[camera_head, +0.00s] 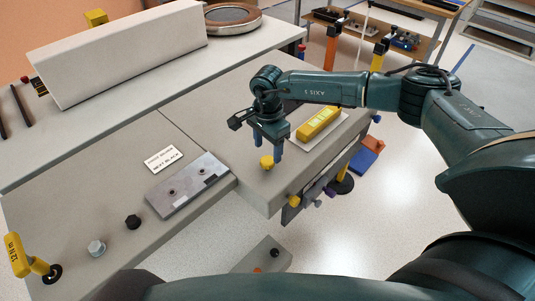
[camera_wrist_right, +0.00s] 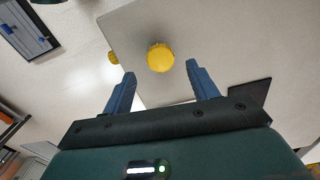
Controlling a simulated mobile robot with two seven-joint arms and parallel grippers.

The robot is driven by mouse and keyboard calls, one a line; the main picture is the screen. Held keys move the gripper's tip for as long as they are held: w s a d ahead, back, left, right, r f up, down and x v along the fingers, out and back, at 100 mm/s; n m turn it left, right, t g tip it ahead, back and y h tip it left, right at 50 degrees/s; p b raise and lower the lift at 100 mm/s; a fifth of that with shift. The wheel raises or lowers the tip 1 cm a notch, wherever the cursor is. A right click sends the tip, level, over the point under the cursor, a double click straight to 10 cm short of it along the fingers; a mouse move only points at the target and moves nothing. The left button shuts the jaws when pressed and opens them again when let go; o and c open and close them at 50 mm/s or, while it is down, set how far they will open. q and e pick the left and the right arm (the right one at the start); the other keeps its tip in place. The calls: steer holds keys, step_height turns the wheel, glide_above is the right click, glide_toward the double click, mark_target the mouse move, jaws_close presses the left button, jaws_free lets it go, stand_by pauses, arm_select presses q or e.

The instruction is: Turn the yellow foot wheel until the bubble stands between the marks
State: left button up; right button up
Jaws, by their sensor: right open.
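A yellow knob-like wheel (camera_head: 267,162) stands on the grey bench top near its corner; it also shows in the right wrist view (camera_wrist_right: 160,57). My right gripper (camera_head: 268,149) is open, pointing down close to this wheel. In the right wrist view the wheel lies between and a little beyond the blue fingertips (camera_wrist_right: 160,71), with a gap on both sides. A yellow level (camera_head: 319,123) lies on a pale plate behind the gripper. Its bubble and marks are too small to read. My left gripper is not in view.
A second yellow knob (camera_head: 293,201) sits lower at the bench edge. A metal plate (camera_head: 188,186), a black knob (camera_head: 133,222), a grey knob (camera_head: 96,248) and a yellow-handled tool (camera_head: 20,256) are to the left. A long white box (camera_head: 120,52) stands behind.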

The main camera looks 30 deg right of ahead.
mark_target(268, 160)
steer(key=shift+f, duration=2.15)
steer(key=shift+c, duration=0.2)
steer(key=c, duration=1)
steer(key=shift+o, duration=0.2)
